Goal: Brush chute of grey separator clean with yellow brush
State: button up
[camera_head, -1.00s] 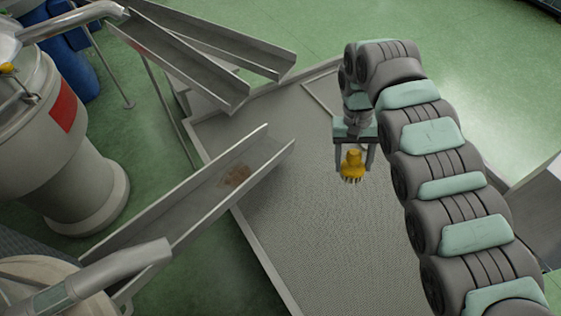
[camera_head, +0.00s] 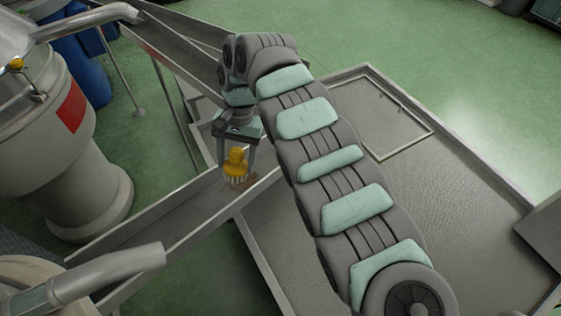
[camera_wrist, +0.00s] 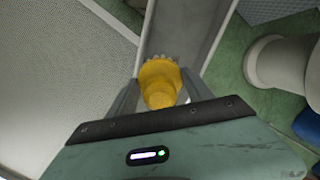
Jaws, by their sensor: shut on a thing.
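My gripper (camera_head: 237,160) is shut on the yellow brush (camera_head: 236,160), bristles pointing down. It holds the brush over the outer end of the lower chute (camera_head: 160,222), a sloping grey metal channel. A small part of a brown smear (camera_head: 243,187) shows beside the bristles; the brush hides the rest. I cannot tell whether the bristles touch the chute floor. In the wrist view the brush (camera_wrist: 160,82) sits between my fingers, with the chute (camera_wrist: 180,30) under it. The grey separator (camera_head: 45,130) with a red label stands at the left.
A metal pipe (camera_head: 110,268) crosses near the lower chute's inner end. Blue drums (camera_head: 85,65) stand behind the separator.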

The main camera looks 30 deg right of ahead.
jog(key=shift+w+a+f, duration=0.1)
jog(key=shift+w+a, duration=0.2)
jog(key=shift+a, duration=0.35)
jog(key=shift+w+a+f, duration=0.1)
jog(key=shift+w+a, duration=0.15)
jog(key=shift+a, duration=0.35)
jog(key=shift+b+x, duration=0.95)
jog(key=shift+x, duration=1.9)
jog(key=shift+x, duration=1)
